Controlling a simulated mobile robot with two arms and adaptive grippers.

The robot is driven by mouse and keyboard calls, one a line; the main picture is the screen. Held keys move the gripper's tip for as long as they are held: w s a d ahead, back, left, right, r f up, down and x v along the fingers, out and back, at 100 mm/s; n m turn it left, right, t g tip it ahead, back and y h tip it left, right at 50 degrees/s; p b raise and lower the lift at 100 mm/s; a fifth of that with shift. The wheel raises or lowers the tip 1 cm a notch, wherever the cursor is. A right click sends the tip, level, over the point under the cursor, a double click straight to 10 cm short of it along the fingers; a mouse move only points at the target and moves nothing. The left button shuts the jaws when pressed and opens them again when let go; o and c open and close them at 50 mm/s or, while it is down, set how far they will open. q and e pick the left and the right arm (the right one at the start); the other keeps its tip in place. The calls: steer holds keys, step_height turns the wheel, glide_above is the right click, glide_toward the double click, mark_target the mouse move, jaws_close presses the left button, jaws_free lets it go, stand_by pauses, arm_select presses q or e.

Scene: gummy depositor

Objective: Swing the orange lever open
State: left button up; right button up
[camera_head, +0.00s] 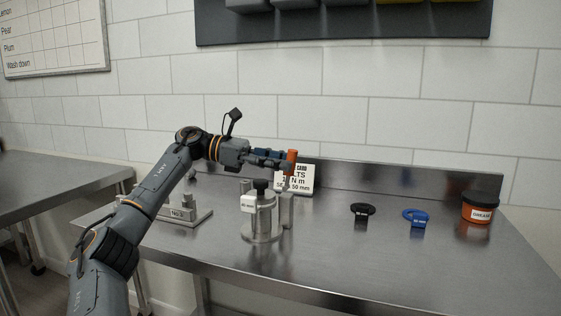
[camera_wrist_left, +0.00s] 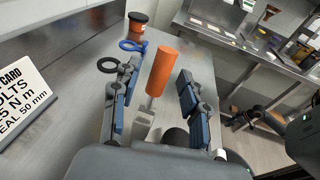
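The orange lever (camera_wrist_left: 162,72) stands up as a cylindrical handle on a metal stem. In the head view the orange lever (camera_head: 292,156) shows at the back of a metal cylinder fixture (camera_head: 262,220) with a black knob and a small white tag. My left gripper (camera_head: 280,161) is at the handle's height. In the left wrist view the fingers of my left gripper (camera_wrist_left: 152,105) are open, one on each side of the handle, with gaps on both sides. My right gripper is outside the head view; dark arm parts with orange rings show small at the right of the wrist view.
A white card (camera_head: 294,180) stands behind the fixture. A black ring (camera_head: 362,209), a blue ring (camera_head: 416,217) and an orange grease tub (camera_head: 479,209) lie to the right. A metal block (camera_head: 184,212) is at left. The steel table's front right is clear.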

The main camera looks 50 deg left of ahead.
arm_select(q)
steer(key=v, duration=1.2)
stand_by(0.6)
